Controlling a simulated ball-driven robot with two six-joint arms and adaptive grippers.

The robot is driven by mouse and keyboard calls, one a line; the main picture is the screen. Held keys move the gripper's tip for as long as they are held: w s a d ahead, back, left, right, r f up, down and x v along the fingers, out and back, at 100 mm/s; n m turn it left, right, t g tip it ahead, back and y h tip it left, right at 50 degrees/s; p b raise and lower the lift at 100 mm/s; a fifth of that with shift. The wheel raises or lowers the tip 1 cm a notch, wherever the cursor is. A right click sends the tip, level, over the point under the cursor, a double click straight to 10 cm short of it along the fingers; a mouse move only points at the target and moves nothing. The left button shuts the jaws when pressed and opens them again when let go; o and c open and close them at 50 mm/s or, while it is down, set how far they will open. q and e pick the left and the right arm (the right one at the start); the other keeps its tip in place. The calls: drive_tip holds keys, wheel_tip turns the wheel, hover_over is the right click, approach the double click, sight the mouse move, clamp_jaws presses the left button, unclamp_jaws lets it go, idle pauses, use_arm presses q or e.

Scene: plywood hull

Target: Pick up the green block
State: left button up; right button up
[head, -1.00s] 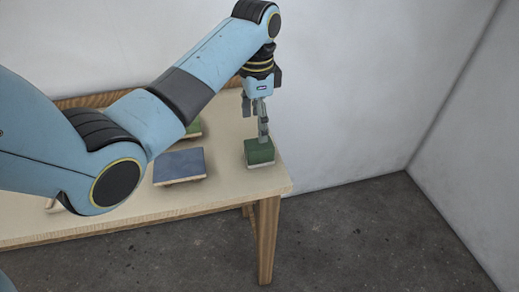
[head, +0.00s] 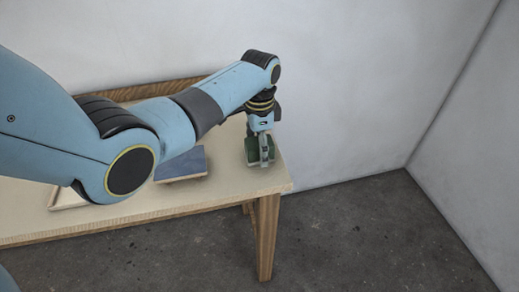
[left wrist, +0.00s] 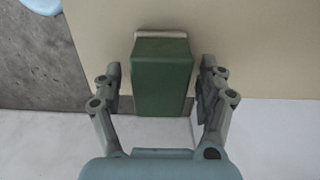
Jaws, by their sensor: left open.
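The green block (head: 253,155) stands near the right end of the table, on a pale base that shows as a light edge in the left wrist view. In the left wrist view the green block (left wrist: 161,75) lies between the two open fingers of my left gripper (left wrist: 161,95), with a gap on each side. In the head view my left gripper (head: 266,153) points down at the block and hides part of it. My right gripper is not in view.
A blue-topped block or pad (head: 183,165) sits to the left of the green block, partly hidden by my arm. A pale tray edge (head: 66,199) shows at the left of the wooden table (head: 230,196). A white wall stands behind, and the table's right edge is close to the block.

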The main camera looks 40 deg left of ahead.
use_arm(q)
drive_tip(key=c, duration=1.3)
drive_tip(key=shift+r, duration=0.2)
drive_tip(key=shift+r, duration=0.35)
drive_tip(key=r, duration=0.2)
drive_tip(key=d+r, duration=0.1)
drive_tip(key=shift+s+d+r, duration=0.15)
drive_tip(key=shift+r, duration=0.2)
drive_tip(key=s+d+r, duration=0.1)
drive_tip(key=d+r, duration=0.1)
drive_tip(key=d, duration=0.1)
drive_tip(key=s+d+r, duration=0.1)
drive_tip(key=d+r, duration=0.1)
drive_tip(key=d, duration=0.1)
drive_tip(key=s+d+r, duration=0.1)
drive_tip(key=d+r, duration=0.1)
drive_tip(key=d, duration=0.1)
drive_tip(key=shift+s+d+r+b, duration=0.15)
drive_tip(key=shift+s+d+b, duration=0.1)
drive_tip(key=shift+d+b, duration=0.15)
